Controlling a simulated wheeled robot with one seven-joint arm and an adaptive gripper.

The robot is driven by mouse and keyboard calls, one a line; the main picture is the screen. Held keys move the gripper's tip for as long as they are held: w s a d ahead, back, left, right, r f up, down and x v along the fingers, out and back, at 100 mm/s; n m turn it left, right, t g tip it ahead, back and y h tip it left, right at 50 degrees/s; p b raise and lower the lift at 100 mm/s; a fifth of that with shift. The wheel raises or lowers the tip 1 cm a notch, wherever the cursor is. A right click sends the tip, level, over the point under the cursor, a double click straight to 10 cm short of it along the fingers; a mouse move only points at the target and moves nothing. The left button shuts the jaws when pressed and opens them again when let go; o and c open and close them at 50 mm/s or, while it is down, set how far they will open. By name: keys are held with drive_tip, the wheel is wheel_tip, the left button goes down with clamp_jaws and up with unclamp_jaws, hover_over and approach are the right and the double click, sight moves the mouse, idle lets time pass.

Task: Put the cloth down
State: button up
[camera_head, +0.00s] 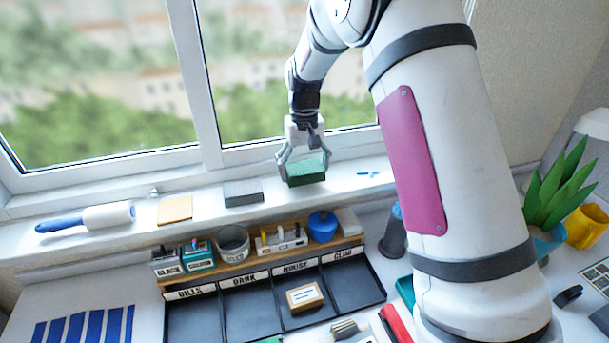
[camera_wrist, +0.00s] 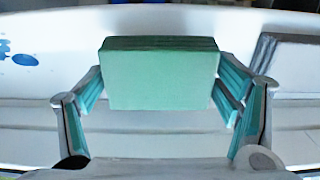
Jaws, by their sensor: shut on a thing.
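The cloth (camera_head: 306,174) is a green, folded, block-like thing at the window sill in the head view. My gripper (camera_head: 304,163) is shut on it, one finger on each side. In the wrist view the cloth (camera_wrist: 160,77) sits level between the fingers of my gripper (camera_wrist: 160,92), with folded layers along its top edge. I cannot tell whether its underside touches the sill or hangs just above it.
The white sill (camera_head: 345,178) bears a grey block (camera_head: 243,193), a tan pad (camera_head: 175,210), a lint roller (camera_head: 88,218) and small blue marks (camera_head: 369,174). Below stand a wooden rack (camera_head: 215,272) with pots and a dark labelled tray (camera_head: 357,290). A plant (camera_head: 560,190) stands at right.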

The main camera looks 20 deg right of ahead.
drive_tip(key=shift+f, duration=1.15)
drive_tip(key=shift+f, duration=0.15)
drive_tip(key=o, duration=1.1)
